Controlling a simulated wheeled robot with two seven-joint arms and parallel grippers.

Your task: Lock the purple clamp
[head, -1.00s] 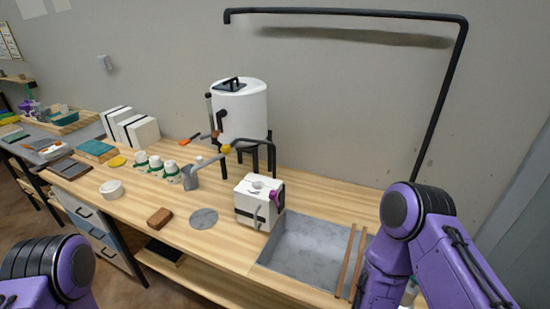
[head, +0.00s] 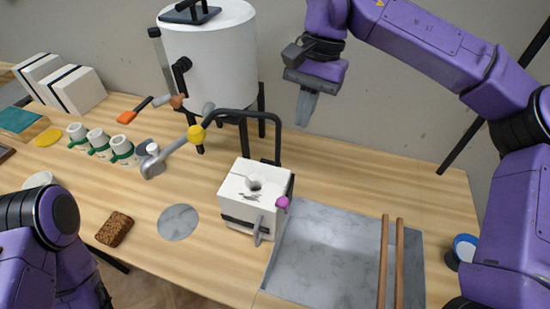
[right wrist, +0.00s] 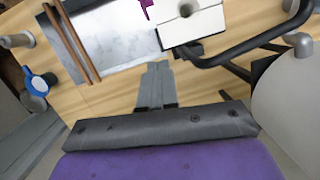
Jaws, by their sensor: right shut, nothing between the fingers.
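The purple clamp (head: 282,203) shows as a small purple piece at the right side of a white block-shaped mould (head: 240,185) with a hole in its top. Whether the clamp is locked I cannot tell. In the right wrist view the clamp (right wrist: 146,6) is cut by the top edge, beside the mould (right wrist: 195,22). My right gripper (head: 303,118) is shut and empty, pointing down, above and behind the mould, apart from the clamp. It also shows in the right wrist view (right wrist: 157,66).
A grey basin (head: 330,250) with two wooden rods (head: 384,260) lies right of the mould. A grey lever (head: 258,232) is on the mould's front.

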